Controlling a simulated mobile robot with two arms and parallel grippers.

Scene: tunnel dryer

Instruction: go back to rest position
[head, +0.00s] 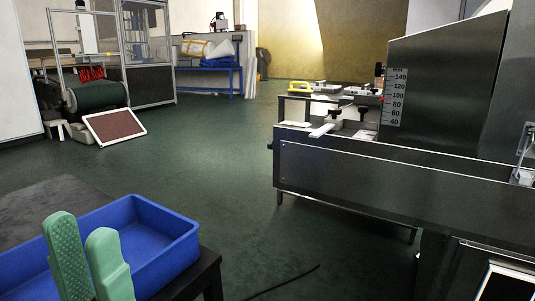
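My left gripper (82,226) shows at the lower left as two light green fingers pointing up, with a gap between them and nothing visible in it. It is open. The fingers stand in front of a blue tray (178,232) and hide part of it; I cannot tell whether they touch it. The inside of the tray that shows is empty. My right gripper is not in view.
The blue tray is on a dark table (50,200) at lower left. A steel dryer machine (390,185) with a height scale fills the right side. Green floor between them is mostly clear, except a dark cable (285,282). A framed screen (115,126) leans at the back left.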

